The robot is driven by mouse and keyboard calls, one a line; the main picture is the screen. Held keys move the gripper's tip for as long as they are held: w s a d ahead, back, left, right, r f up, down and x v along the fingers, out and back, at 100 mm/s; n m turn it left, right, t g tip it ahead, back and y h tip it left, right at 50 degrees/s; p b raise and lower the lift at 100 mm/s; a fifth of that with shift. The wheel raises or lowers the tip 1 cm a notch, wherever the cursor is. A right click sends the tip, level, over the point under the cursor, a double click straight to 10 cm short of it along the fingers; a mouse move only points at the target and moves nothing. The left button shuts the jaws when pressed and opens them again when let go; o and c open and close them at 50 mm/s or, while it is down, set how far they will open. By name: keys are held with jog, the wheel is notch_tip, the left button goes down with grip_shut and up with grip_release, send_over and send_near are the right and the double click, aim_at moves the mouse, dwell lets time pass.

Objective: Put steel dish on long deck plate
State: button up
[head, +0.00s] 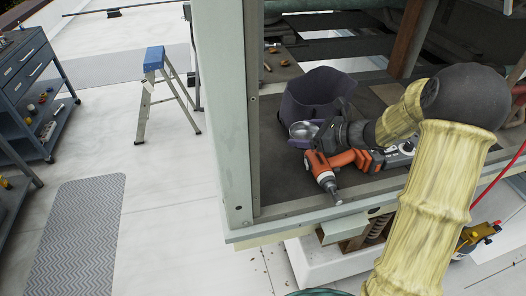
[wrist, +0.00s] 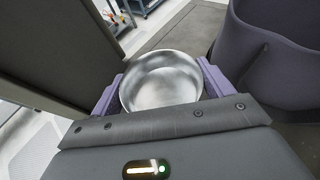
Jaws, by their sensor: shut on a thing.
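The steel dish (wrist: 160,82) is a shiny round bowl between the two purple fingers of my gripper (wrist: 160,95) in the wrist view. My gripper is shut on it, a finger on each side. In the head view the dish (head: 302,130) shows small at the end of my gripper (head: 305,136), above the dark deck inside the cooler frame. A dark deck surface (head: 275,192) runs behind the front rail; I cannot tell for sure whether it is the long deck plate. My arm hides part of the deck on the right.
A dark purple-grey open bin (head: 315,92) stands just behind the dish and shows close on the right in the wrist view (wrist: 265,60). An orange drill (head: 335,165) lies in front of the gripper. A pale upright post (head: 224,110) stands to the left.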

jog(key=w+a+p, duration=0.1)
jog(key=w+a, duration=0.1)
jog(key=a, duration=1.1)
send_over(261, 160)
notch_tip(261, 160, down, 6)
jog(key=shift+f, duration=0.3)
jog(key=shift+d, duration=0.1)
notch_tip(261, 160, down, 4)
jog(key=shift+a+f+p, duration=0.2)
jog(key=shift+f+p, duration=0.15)
jog(key=shift+f, duration=0.05)
jog(key=o, duration=1.1)
jog(key=shift+o, duration=0.2)
jog(key=shift+d, duration=0.1)
